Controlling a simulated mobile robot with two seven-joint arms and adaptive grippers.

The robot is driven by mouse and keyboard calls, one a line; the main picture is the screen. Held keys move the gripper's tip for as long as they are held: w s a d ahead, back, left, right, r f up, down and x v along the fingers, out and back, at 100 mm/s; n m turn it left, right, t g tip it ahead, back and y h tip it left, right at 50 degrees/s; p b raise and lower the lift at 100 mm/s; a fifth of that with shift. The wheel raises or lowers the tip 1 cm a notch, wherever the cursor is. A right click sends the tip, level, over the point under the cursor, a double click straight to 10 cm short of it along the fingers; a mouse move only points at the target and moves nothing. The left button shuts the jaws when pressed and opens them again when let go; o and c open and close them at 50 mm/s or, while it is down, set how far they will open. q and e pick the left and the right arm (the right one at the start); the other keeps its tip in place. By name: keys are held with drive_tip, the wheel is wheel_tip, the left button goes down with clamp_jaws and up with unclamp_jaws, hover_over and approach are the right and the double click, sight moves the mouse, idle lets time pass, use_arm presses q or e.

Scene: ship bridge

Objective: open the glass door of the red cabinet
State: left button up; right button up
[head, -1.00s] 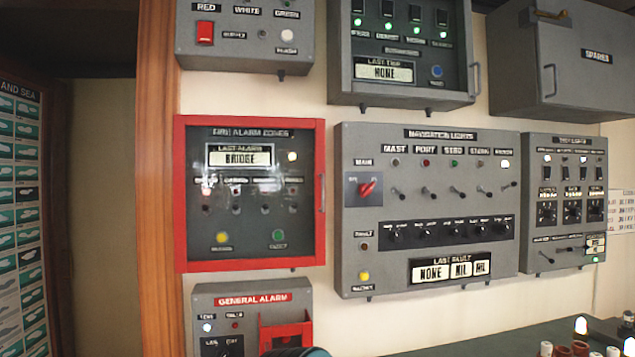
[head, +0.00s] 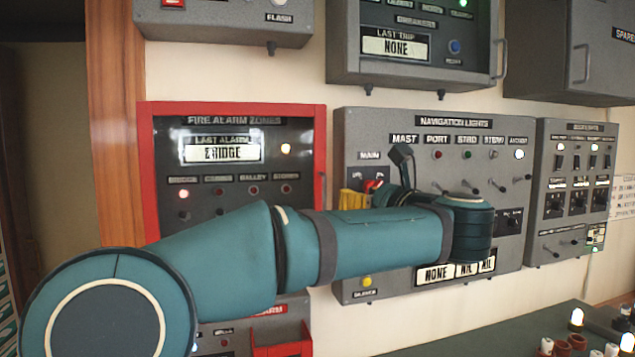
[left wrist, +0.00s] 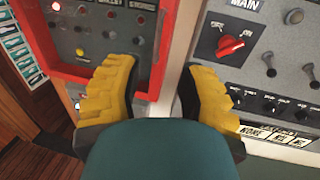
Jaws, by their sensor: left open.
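The red cabinet (head: 146,180) is the red-framed fire alarm box at the left of the head view. Its glass door (head: 240,160) looks shut, with lamps and a "BRIDGE" label behind the glass. A slim handle (head: 322,190) shows at the door's right edge. My left gripper (head: 354,199) is just right of that edge, partly hidden by its own arm. In the left wrist view its yellow fingers (left wrist: 155,90) are spread apart and empty, with the cabinet's red frame (left wrist: 160,45) ahead between them. I cannot make out the handle clearly there. My right gripper is out of view.
The grey navigation lights panel (head: 345,245) with switches stands close to the right of the red cabinet. A general alarm box (head: 290,305) is below, partly covered by my arm. Other grey boxes (head: 410,70) hang above. A green desk (head: 480,335) is at lower right.

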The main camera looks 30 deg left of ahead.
sight(325, 187)
use_arm(q)
drive_tip(key=p+x, duration=0.2)
drive_tip(key=x, duration=1.1)
drive_tip(key=shift+a, duration=0.2)
clamp_jaws()
